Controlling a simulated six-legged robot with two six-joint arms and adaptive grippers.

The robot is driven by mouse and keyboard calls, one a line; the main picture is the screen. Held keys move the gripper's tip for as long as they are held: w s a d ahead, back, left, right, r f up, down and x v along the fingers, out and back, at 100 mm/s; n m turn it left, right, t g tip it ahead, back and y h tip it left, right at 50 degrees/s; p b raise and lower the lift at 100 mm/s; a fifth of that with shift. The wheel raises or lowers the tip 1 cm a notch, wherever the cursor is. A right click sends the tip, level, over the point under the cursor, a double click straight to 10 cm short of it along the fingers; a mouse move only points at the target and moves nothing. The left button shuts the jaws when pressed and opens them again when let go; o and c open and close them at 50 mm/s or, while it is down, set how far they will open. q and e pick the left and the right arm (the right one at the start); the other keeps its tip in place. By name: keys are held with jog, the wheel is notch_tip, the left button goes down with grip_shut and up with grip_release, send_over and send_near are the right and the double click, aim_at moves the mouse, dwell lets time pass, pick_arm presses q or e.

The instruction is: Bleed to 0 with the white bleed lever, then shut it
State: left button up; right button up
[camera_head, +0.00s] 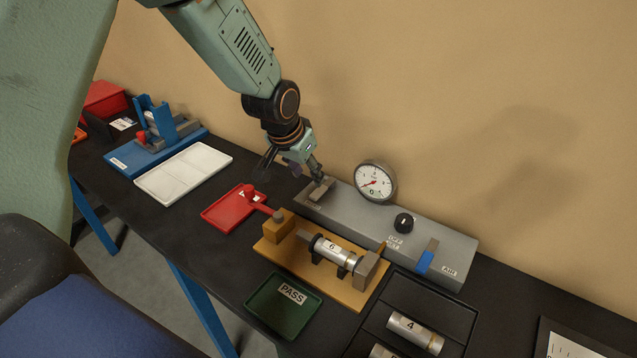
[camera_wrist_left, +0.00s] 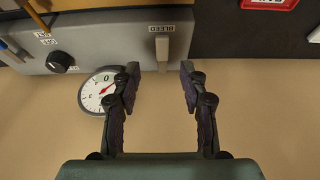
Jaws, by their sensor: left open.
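The pale bleed lever (camera_wrist_left: 163,50) sticks out beside its BLEED label on the grey console, in the left wrist view. In the head view it lies at the console's left end (camera_head: 321,188). My left gripper (camera_head: 300,172) is open just above that end. In the left wrist view its fingertips (camera_wrist_left: 160,72) stand on either side of the lever, apart from it in the picture; the depth gap is unclear. The round gauge (camera_head: 375,181) has a red needle near the lower part of the dial; it also shows upside down in the left wrist view (camera_wrist_left: 100,91). My right gripper is not in view.
The console (camera_head: 345,207) also carries a black knob (camera_head: 404,223) and a blue AIR lever (camera_head: 427,258). In front stand a wooden fixture (camera_head: 270,252) holding cylinder 6 (camera_head: 331,247), a red tray (camera_head: 222,214) and a green PASS tray (camera_head: 263,312). The wall is close behind.

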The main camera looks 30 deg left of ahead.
aim_at(317, 192)
pick_arm(q)
jog(key=b+x, duration=0.1)
jog(key=x, duration=0.4)
jog(key=shift+a, duration=0.1)
jog(key=b+x, duration=0.1)
jog(key=x, duration=0.2)
jog(key=shift+w+a, duration=0.1)
jog(key=shift+w, duration=0.1)
jog(key=shift+w+f, duration=0.25)
jog(key=shift+s+r, duration=0.35)
jog(key=shift+s, duration=0.05)
jog(key=shift+c, duration=1.1)
jog(key=shift+w+f, duration=0.25)
jog(key=shift+w, duration=0.1)
jog(key=c, duration=0.4)
jog(key=shift+r, duration=0.1)
grip_shut()
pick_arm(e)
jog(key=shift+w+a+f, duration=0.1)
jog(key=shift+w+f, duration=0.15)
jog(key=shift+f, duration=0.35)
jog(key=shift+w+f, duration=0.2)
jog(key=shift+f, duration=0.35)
